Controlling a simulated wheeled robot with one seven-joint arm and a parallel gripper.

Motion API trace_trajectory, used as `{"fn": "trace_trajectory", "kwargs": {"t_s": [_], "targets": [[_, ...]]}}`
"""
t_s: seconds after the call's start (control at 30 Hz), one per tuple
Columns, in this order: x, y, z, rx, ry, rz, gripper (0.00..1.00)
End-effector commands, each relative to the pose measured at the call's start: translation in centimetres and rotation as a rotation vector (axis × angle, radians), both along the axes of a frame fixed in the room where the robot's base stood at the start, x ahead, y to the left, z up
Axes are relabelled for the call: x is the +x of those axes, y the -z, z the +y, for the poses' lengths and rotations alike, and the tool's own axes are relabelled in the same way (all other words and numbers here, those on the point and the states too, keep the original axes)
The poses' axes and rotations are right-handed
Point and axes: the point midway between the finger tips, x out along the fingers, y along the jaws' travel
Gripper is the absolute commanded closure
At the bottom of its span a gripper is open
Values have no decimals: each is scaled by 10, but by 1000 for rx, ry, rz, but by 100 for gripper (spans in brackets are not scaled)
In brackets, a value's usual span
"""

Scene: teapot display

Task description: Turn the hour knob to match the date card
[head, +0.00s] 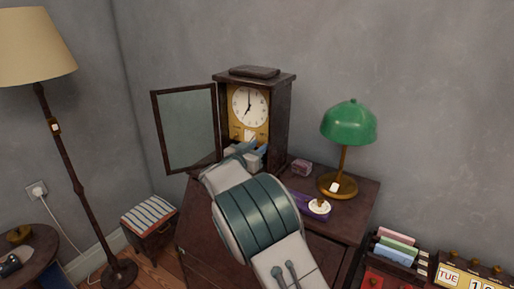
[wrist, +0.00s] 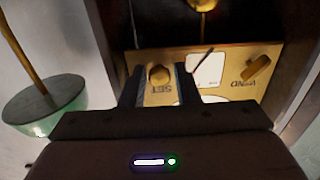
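The dark wooden clock (head: 283,112) stands on the cabinet with its glass door (head: 190,128) swung open to the left. Its white dial (head: 249,106) reads about seven o'clock. In the wrist view the brass panel appears upside down, with a brass knob (wrist: 158,74) marked SET and a second brass knob (wrist: 257,68) marked WIND. A white card (wrist: 205,70) sits between them; its writing is not readable. My gripper (wrist: 160,82) is open, one finger on each side of the SET knob, with small gaps showing. In the head view my gripper (head: 247,151) is at the clock's lower front.
A green lamp (head: 348,124), a small box (head: 301,167) and a round white item (head: 319,206) are on the cabinet top to the right. The clock's side walls are close around my gripper.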

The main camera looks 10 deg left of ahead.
Motion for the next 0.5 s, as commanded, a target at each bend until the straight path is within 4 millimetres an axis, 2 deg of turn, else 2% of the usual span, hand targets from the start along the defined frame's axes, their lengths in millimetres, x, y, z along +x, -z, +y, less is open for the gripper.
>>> {"fn": "trace_trajectory", "kwargs": {"t_s": [0.03, 0.1, 0.5], "targets": [[0, 0, 0, 0, 0, 0, 86], [0, 0, 0, 0, 0, 0, 100], [0, 1, 0, 53, 0, -18, 100]]}}
